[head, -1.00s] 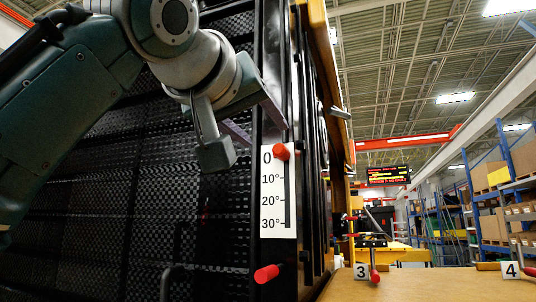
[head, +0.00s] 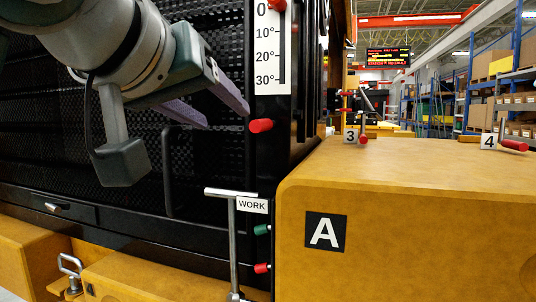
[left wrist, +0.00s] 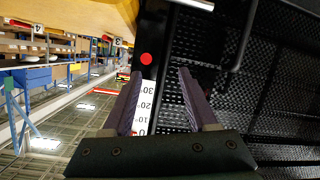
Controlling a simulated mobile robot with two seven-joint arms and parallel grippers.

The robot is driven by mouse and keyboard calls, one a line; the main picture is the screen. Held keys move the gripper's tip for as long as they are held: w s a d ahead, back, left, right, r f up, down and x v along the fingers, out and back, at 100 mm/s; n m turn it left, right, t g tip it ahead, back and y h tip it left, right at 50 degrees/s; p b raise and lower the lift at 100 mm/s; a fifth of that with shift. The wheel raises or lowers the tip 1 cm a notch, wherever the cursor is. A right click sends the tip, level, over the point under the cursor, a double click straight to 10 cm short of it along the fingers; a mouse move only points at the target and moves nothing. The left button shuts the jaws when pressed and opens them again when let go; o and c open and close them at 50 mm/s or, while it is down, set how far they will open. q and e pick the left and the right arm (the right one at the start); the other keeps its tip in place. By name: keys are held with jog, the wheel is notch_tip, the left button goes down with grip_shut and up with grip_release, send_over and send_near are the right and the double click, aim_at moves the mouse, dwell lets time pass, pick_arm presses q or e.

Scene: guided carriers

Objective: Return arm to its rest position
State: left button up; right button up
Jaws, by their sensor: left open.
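My left gripper (head: 225,117) is in the upper left of the head view, in front of the black mesh panel (head: 60,140). Its two purple fingers are apart, with nothing between them. They point right toward the red knob (head: 261,126) below the angle scale (head: 272,55), and a gap shows in the picture. In the left wrist view the open fingers (left wrist: 160,73) frame the dark panel and the scale, which appears upside down. My right gripper is not in view.
A T-handled lever (head: 232,235) stands by the WORK label (head: 252,205). A yellow block marked A (head: 400,190) fills the lower right. Numbered levers 3 (head: 363,137) and 4 (head: 512,145) stand behind it. Shelving (head: 500,85) lies farther back.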

pick_arm(q)
jog(key=s+a+f+g+y, duration=0.1)
jog(key=s+a+f+g, duration=0.15)
jog(key=s+f, duration=0.45)
jog(key=s+a+f+g+y, duration=0.1)
jog(key=s+a+f+g, duration=0.15)
jog(key=f, duration=0.85)
jog(key=s+a+f+g, duration=0.1)
jog(key=s+a+f, duration=0.1)
jog(key=s, duration=0.4)
jog(key=s+a+f+m+g+y, duration=0.1)
jog(key=s+a+f+g, duration=0.1)
jog(key=s+f, duration=0.3)
jog(key=s+a+f+m+g, duration=0.1)
jog(key=s+a+f+g, duration=0.1)
jog(key=s, duration=0.7)
notch_tip(320, 180, down, 2)
jog(key=shift+s+a+f+y, duration=0.15)
jog(key=shift+s+a+y, duration=0.1)
jog(key=shift+a+y, duration=0.2)
